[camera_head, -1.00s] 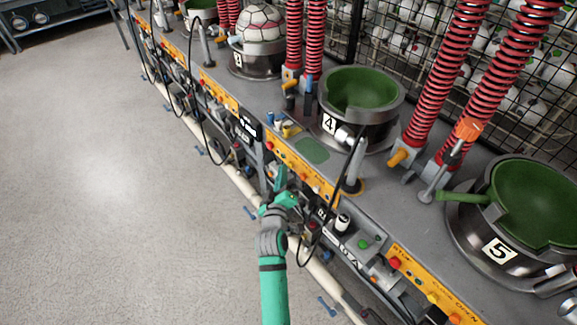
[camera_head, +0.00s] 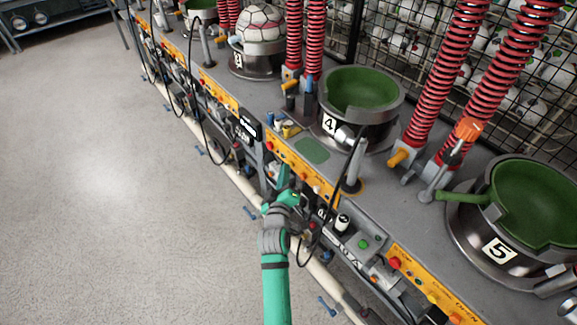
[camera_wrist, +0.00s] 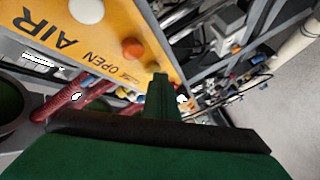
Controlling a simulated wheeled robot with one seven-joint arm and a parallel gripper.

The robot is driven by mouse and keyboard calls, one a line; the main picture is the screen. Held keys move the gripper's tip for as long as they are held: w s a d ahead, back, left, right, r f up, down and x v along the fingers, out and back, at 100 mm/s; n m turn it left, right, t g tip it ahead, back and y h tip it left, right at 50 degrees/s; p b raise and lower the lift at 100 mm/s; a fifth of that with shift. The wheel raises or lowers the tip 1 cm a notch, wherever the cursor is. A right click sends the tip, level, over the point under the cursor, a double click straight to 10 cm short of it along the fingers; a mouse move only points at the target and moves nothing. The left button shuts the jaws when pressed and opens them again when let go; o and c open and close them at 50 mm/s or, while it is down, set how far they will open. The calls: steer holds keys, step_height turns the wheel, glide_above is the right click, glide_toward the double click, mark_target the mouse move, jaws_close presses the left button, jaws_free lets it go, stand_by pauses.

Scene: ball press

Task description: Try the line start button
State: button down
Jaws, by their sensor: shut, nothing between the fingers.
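My gripper (camera_head: 285,175) is green, shut and empty, in front of the yellow control panel (camera_head: 329,194) below press 4. In the wrist view the closed fingers (camera_wrist: 160,85) point at the lower edge of the yellow panel (camera_wrist: 35,25), marked AIR and OPEN. An orange button (camera_wrist: 133,48) sits just left of the fingertips, with a white knob (camera_wrist: 86,10) farther left. The fingertips appear apart from the orange button. A red button (camera_head: 270,146) is at the panel's left end. I cannot read which button is line start.
A green button (camera_head: 363,244) is on a grey box to the right. A black cable (camera_head: 303,245) hangs right of my gripper. Press bowl 4 (camera_head: 340,122) and bowl 5 (camera_head: 470,235) stand on the bench. A white pipe (camera_head: 240,185) runs below; open floor (camera_head: 100,200) is at left.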

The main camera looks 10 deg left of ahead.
steer(key=shift+s+a, duration=0.5)
steer(key=shift+s, duration=0.2)
steer(key=s+a, duration=0.1)
steer(key=s, duration=0.1)
steer(key=s+a, duration=0.2)
stand_by(0.7)
stand_by(0.6)
